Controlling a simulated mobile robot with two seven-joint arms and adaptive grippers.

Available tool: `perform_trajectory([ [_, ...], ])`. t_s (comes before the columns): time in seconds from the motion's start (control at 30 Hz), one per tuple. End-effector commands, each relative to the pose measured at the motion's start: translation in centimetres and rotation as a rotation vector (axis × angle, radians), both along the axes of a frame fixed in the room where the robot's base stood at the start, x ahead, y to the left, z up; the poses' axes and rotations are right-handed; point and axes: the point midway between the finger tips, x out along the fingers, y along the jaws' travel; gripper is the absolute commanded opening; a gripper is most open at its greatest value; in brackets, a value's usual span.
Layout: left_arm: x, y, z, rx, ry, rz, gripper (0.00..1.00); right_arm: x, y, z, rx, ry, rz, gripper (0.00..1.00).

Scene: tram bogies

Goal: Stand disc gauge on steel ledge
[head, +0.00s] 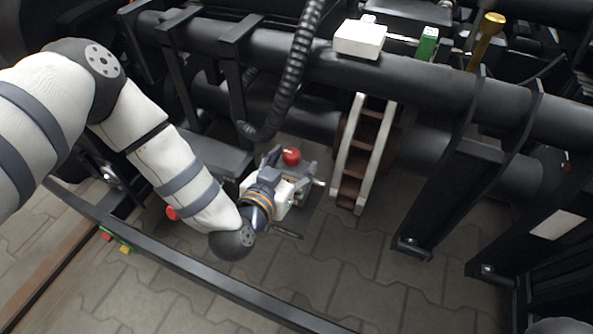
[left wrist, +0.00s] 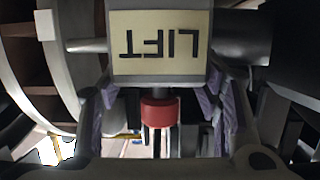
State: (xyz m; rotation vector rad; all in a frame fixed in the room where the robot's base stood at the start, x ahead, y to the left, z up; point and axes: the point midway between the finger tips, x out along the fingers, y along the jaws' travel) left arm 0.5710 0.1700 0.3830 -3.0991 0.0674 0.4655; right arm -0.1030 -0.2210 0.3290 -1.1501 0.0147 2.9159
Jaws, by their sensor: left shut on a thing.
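What looks like the disc gauge (head: 283,193) is a pale block with a red knob (head: 291,156) and a thin metal pin on its right side. In the left wrist view the block (left wrist: 160,45) fills the upper middle, with an upside-down LIFT label and the red knob (left wrist: 160,112) below it. My left gripper (head: 288,172) is shut on the block, its purple-grey pads (left wrist: 160,100) at both sides. A dark flat plate (head: 212,153), perhaps the steel ledge, lies left of the gripper. Another dark plate (head: 290,225) shows partly under the gauge. My right gripper is not in view.
A ribbed brake disc (head: 362,150) stands right of the gripper. A ribbed hose (head: 297,65) hangs above it. Dark pipes and brackets (head: 430,180) cross behind. A white box (head: 359,39) rests on the upper pipe. A dark rail (head: 180,262) runs in front; paving (head: 380,290) is open at the lower right.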

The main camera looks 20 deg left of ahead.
Motion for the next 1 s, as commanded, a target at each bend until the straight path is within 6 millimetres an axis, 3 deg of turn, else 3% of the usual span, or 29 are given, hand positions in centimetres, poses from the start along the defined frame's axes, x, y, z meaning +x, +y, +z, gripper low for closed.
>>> perform_trajectory([
  [0.27, 2.1, -0.1, 0.0, -0.002, -0.006, 0.002, 0.0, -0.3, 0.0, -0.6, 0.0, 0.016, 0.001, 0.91],
  [0.47, 1.9, -0.1, -3.3, -0.002, -0.002, 0.001, 0.0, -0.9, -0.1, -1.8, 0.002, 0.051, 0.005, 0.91],
  [0.87, 1.9, -0.1, -3.5, -0.001, -0.006, 0.0, 0.0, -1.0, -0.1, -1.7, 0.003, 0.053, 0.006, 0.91],
  [0.9, 1.8, -0.1, -3.7, 0.0, 0.0, 0.0, 0.6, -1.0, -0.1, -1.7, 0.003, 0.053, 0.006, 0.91],
  [1.0, 1.8, -0.1, -3.7, 0.0, -0.001, 0.0, 0.78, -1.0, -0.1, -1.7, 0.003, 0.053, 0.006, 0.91],
])
